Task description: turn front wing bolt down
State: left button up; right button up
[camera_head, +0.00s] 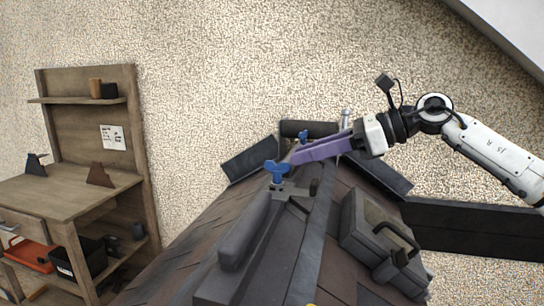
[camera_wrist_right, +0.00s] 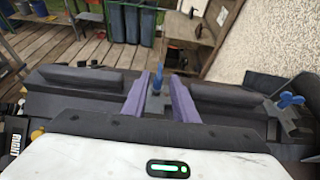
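The front wing bolt (camera_head: 277,170) is blue and stands on a grey clamp at the near end of the roof ridge. Its wings rise above the clamp. My right gripper (camera_head: 293,157), with long purple fingers, reaches in from the right just behind and to the right of this bolt. In the right wrist view the two fingers (camera_wrist_right: 159,88) are apart, and the blue bolt (camera_wrist_right: 158,56) shows in the gap, around or just beyond the tips; I cannot tell which. A second blue wing bolt (camera_head: 303,136) stands farther back; it also shows in the wrist view (camera_wrist_right: 288,99). My left gripper is out of view.
A grey case (camera_head: 372,232) with a handle lies on the right roof slope. A wooden workbench (camera_head: 68,184) with a shelf stands at the left. The rough beige wall (camera_head: 220,75) closes the back.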

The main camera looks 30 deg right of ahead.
aim_at(277, 162)
jog(key=p+x, duration=0.1)
jog(key=x, duration=0.6)
jog(key=shift+w+a, duration=0.1)
grip_shut()
